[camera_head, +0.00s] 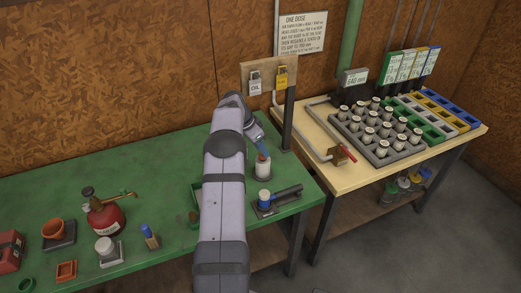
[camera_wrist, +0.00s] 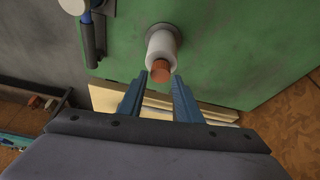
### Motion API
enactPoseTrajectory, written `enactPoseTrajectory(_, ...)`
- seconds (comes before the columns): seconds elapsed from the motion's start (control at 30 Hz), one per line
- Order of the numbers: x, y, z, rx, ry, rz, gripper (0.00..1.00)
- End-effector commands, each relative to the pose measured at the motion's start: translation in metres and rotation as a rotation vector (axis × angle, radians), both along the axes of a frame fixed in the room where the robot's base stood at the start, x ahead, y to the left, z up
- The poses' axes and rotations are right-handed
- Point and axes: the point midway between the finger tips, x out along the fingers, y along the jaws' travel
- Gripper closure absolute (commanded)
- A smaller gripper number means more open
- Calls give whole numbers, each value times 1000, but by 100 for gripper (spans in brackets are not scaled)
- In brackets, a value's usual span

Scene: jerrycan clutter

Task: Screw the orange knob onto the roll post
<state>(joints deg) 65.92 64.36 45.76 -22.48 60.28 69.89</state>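The orange knob (camera_wrist: 161,72) sits at the upper end of the white roll (camera_wrist: 163,45), in line with it. The roll hides the post, and I cannot tell whether the knob is threaded on. In the head view the white roll (camera_head: 262,170) stands upright on the green bench, below my gripper (camera_head: 262,148). In the wrist view my gripper (camera_wrist: 159,78) is open, with its two blue fingers on either side of the knob. Gaps show between knob and fingertips.
A dark tool with a blue-and-white round part (camera_head: 264,198) lies right of my arm. A wooden sign board (camera_head: 268,70) on a dark post (camera_head: 288,118) stands close behind. A red oil can (camera_head: 105,218) and small pots are at left.

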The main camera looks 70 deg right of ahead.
Motion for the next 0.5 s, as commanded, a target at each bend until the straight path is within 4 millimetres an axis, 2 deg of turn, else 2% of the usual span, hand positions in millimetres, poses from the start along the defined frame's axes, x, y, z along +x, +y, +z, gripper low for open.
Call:
enactPoseTrajectory(0.17, 0, 0, 13, -2, -1, 1, 68)
enactPoseTrajectory(0.47, 0, 0, 13, -1, -1, 0, 68)
enactPoseTrajectory(0.5, 0, 0, 13, -1, -1, 0, 61)
